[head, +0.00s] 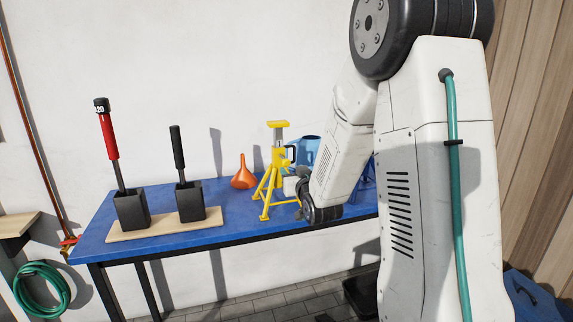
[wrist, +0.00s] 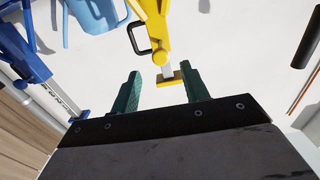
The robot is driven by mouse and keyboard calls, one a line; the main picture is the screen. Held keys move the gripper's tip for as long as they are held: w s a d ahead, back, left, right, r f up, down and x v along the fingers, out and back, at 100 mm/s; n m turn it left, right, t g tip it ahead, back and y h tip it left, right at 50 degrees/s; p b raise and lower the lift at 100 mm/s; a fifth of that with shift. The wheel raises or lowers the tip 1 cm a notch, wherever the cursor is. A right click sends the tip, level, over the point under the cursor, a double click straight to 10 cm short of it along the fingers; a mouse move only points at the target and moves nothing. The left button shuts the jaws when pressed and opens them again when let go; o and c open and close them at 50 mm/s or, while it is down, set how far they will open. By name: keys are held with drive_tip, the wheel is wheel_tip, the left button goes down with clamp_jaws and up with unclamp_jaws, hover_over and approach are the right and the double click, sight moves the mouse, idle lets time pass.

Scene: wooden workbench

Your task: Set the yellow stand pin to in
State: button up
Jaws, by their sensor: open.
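The yellow stand (head: 271,180) stands upright on the blue bench top, its flat head raised on a column. Its pin shows as a black loop handle (head: 291,153) on the right side of the upper body. In the wrist view the yellow stand (wrist: 151,14) appears upside down, with the black pin handle (wrist: 136,39) at its left. The pin's shaft is too small to make out. My gripper (wrist: 160,70) is open and empty, its green fingers spread on either side of the stand's head in the picture. In the head view my arm mostly hides the gripper.
A blue can (head: 308,148) stands behind the yellow stand, and a blue stand (wrist: 22,50) is beside it. An orange funnel (head: 243,174) is to the left. Two levers in black boxes (head: 131,210) (head: 190,202) stand on a wooden board (head: 160,229) at the bench's left.

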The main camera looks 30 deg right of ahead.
sight(287, 164)
drive_tip(key=x, duration=0.7)
drive_tip(key=shift+w, duration=0.2)
